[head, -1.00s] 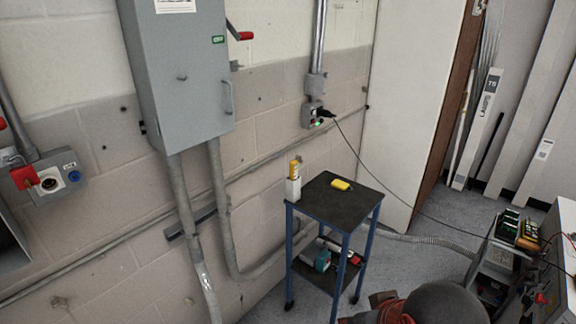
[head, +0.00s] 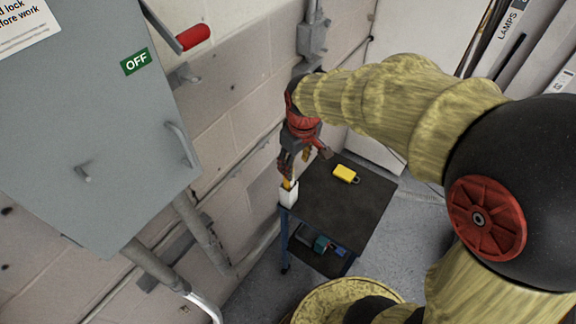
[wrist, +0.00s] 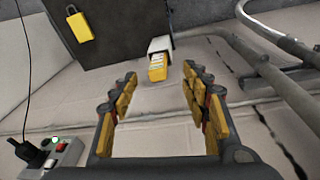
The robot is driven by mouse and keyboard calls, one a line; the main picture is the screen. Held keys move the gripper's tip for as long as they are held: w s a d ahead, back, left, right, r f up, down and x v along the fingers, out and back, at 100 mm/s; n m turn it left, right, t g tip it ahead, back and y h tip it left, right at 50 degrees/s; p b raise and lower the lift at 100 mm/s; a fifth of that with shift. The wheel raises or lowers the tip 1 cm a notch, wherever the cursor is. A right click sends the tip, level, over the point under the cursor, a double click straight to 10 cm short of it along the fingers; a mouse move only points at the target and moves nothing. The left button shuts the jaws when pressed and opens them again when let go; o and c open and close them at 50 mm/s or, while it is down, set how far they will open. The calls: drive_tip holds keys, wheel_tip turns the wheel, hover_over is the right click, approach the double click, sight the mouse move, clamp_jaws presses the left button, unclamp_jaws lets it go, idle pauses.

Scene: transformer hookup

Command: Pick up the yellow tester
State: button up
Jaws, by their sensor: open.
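The yellow tester (head: 288,184) stands upright in a white holder (head: 289,196) at the near-left corner of the cart top; only its upper part shows. In the wrist view, the tester (wrist: 158,66) pokes out of the white holder (wrist: 159,45), beyond the fingertips and roughly centred between them. My gripper (head: 305,158) is above the tester, pointing down, with its fingers apart. In the wrist view, my gripper (wrist: 160,78) is open and empty, its yellow-padded fingers spread either side. I cannot tell the exact gap to the tester.
A yellow padlock (head: 346,174) lies on the dark cart top (head: 345,208). The block wall and grey conduits (wrist: 275,80) are close beside the gripper. A grey switch box (head: 90,130) is at the left. A socket with a black plug (wrist: 35,155) shows at lower left.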

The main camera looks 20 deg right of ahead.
drive_tip(key=n+g+p, duration=0.2)
drive_tip(key=p, duration=0.4)
hover_over(289, 187)
drive_tip(key=w+d, duration=0.1)
drive_tip(key=w, duration=0.1)
drive_tip(key=f, duration=0.4)
drive_tip(key=shift+w+d+f, duration=0.1)
drive_tip(key=shift+d+f, duration=0.1)
drive_tip(key=shift+f, duration=0.45)
drive_tip(key=f, duration=0.8)
drive_tip(key=shift+a+f, duration=0.15)
drive_tip(key=shift+a, duration=0.2)
drive_tip(key=c, duration=0.3)
clamp_jaws()
